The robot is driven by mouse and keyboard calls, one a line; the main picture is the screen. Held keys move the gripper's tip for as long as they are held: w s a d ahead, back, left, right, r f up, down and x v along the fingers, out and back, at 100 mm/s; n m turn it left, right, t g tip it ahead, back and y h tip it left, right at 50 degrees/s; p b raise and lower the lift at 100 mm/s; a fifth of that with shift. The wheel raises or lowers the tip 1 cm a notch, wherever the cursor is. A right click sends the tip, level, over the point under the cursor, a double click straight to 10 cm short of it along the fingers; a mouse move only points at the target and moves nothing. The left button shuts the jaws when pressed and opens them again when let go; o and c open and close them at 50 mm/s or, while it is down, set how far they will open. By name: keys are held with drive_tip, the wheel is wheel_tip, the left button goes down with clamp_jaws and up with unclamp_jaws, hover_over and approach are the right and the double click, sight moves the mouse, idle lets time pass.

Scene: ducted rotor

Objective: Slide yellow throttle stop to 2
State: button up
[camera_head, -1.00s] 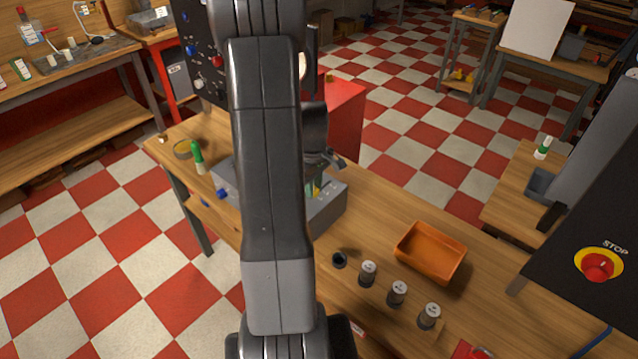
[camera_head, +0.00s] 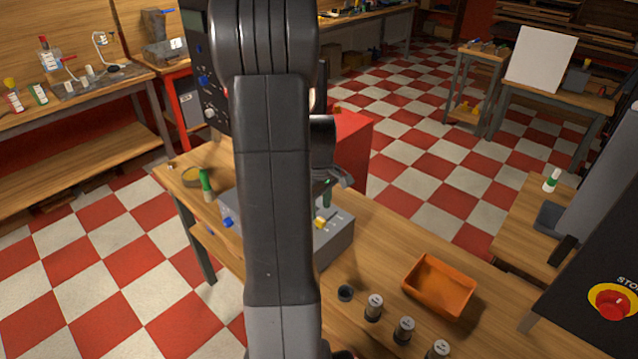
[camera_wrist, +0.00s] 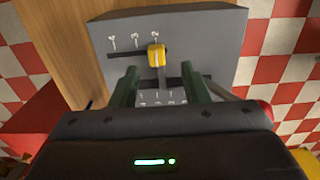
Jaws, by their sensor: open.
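The yellow throttle stop (camera_wrist: 156,55) sits at the right part of a dark slot in the top of a grey control box (camera_wrist: 210,40). Small white marks lie above the slot, too small to read surely. In the head view the yellow stop (camera_head: 321,223) shows just right of my arm, on the grey box (camera_head: 335,240). My gripper (camera_wrist: 160,84) is open, its two green fingers apart and empty. In the wrist view the stop appears beyond the fingertips, between their lines. In the head view one green finger shows above the box; my arm hides much of the box.
A second slot and more white marks lie nearer my gripper on the box. On the wooden table are an orange tray (camera_head: 440,286), several grey cylinders (camera_head: 373,306), a green-handled tool (camera_head: 206,184) and a blue knob (camera_head: 228,222). A red cabinet (camera_head: 345,150) stands behind.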

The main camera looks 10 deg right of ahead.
sight(322, 218)
wheel_tip(322, 218, up, 9)
drive_tip(key=shift+r+b, duration=0.15)
drive_tip(key=shift+b, duration=0.2)
wheel_tip(322, 218, down, 14)
drive_tip(key=shift+r+p, duration=0.15)
drive_tip(key=shift+p, duration=0.55)
drive_tip(key=shift+w+d, duration=0.3)
drive_tip(key=shift+d, duration=0.15)
